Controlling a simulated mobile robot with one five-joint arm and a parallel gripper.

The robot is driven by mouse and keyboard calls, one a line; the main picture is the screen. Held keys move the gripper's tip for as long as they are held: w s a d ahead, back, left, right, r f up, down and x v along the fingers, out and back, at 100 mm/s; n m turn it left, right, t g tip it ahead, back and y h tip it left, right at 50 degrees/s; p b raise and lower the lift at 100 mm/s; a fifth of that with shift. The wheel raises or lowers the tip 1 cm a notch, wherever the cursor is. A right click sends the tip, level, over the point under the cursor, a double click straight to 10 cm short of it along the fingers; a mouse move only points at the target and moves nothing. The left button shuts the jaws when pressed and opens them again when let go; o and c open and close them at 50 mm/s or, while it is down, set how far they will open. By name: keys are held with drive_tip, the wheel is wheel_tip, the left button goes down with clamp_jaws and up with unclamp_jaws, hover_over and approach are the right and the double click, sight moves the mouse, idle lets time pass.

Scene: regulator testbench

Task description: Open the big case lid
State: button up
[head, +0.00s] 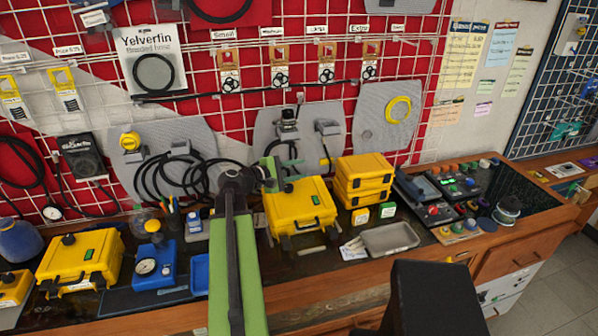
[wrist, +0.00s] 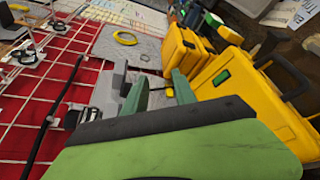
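A large yellow case (head: 300,205) with a dark handle and latches stands on the bench in the middle, its lid shut. Another large yellow case (head: 82,262) is at the left, also shut. I cannot tell which one the task calls the big case. My gripper (head: 271,175) is at the upper left of the middle case. In the wrist view, my gripper (wrist: 160,90) has its two green fingers apart with nothing between them. The middle case (wrist: 240,85) shows to their right, with its green label and dark handle. I cannot tell whether a finger touches it.
Two smaller yellow cases (head: 362,180) are stacked right of the middle case. A grey tray (head: 390,238) lies in front of them. A blue gauge box (head: 153,267) is at the left. A red-backed wire grid (head: 300,70) with hanging hoses stands behind the bench.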

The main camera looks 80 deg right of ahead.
drive_tip(key=shift+s+d, duration=0.15)
drive_tip(key=shift+c, duration=0.4)
clamp_jaws()
idle(1.0)
drive_tip(key=shift+o, duration=0.4)
unclamp_jaws()
drive_tip(key=p+v, duration=0.3)
drive_tip(key=v, duration=1.4)
drive_tip(key=shift+a+p, duration=0.25)
drive_tip(key=shift+p, duration=0.1)
